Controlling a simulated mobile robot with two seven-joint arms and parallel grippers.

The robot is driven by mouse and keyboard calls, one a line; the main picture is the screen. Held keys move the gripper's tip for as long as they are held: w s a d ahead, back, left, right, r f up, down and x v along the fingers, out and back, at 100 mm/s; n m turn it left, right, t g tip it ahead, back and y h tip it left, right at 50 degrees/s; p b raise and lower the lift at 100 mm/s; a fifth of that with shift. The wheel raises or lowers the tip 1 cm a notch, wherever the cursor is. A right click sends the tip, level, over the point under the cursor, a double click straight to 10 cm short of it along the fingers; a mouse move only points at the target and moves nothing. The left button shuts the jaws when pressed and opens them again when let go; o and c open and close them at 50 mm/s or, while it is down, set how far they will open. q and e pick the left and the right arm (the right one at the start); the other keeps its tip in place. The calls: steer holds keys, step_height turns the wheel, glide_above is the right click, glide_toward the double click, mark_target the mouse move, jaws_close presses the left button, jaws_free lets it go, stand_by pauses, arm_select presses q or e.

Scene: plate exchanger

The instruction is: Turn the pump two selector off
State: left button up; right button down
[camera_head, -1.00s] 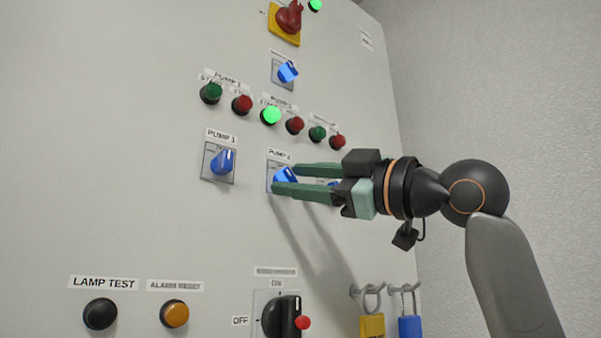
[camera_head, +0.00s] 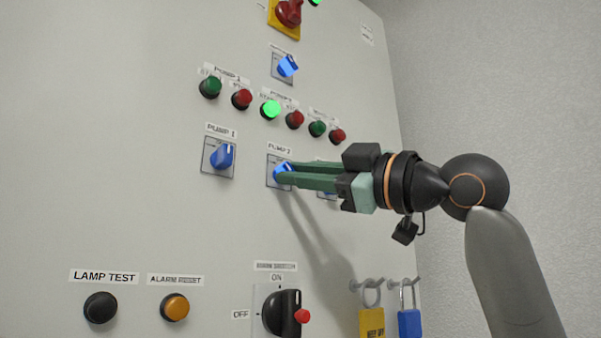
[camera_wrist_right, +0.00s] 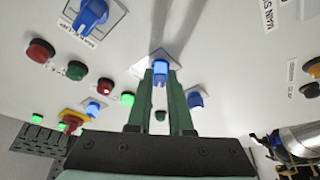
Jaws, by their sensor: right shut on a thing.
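The pump two selector (camera_head: 281,170) is a blue knob on a square plate under a "PUMP 2" label, on the light panel. My right gripper (camera_head: 283,174) comes in from the right with its green fingers closed on this knob and covers much of it. The right wrist view shows the blue knob (camera_wrist_right: 160,70) between the two fingertips (camera_wrist_right: 160,76). The knob's exact angle is hard to read behind the fingers. My left gripper does not show.
The pump 1 selector (camera_head: 222,155) is left of my gripper, and another blue selector (camera_head: 327,192) is partly hidden behind the fingers. A lit green button (camera_head: 270,110) is above. A black main switch (camera_head: 281,312) and padlocks (camera_head: 372,322) are below.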

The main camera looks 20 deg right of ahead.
steer(key=shift+f+m, duration=0.1)
steer(key=shift+m, duration=0.3)
steer(key=shift+s+a+m+t+h+b, duration=0.1)
steer(key=shift+m+t+h+b, duration=0.6)
steer(key=shift+m, duration=1.2)
steer(key=shift+a+m+t+h+b, duration=0.1)
steer(key=shift+m+t+h+b, duration=0.55)
steer(key=shift+m, duration=1.25)
steer(key=shift+s+a+m+t+h+b, duration=0.1)
steer(key=shift+m+t+h+b, duration=0.6)
steer(key=shift+m, duration=1.2)
steer(key=shift+h, duration=0.25)
steer(key=c, duration=0.8)
jaws_free()
steer(key=b+v, duration=0.5)
steer(key=v, duration=0.7)
steer(key=shift+s+d, duration=0.1)
steer(key=shift+s, duration=0.15)
